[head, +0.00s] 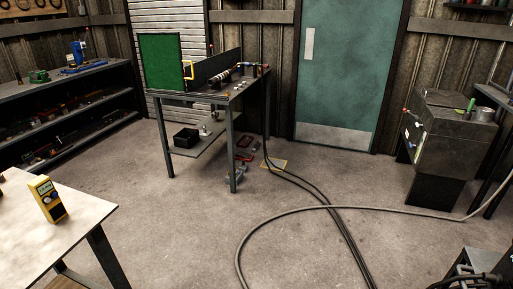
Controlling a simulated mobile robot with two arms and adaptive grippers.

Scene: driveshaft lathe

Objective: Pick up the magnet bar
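I cannot pick out the magnet bar with certainty in the head view. A small lathe (240,72) stands on a dark metal bench (205,97) at the back, with a green panel (162,62) at its left end and a yellow frame (190,70) beside it. Several small parts lie on that bench, too small to tell apart.
A pale table (60,225) with a yellow meter (47,199) is at the lower left. Dark shelves (70,105) line the left wall. Black cables (325,207) cross the otherwise open floor. A dark cabinet (450,135) stands right of the green door (347,70).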

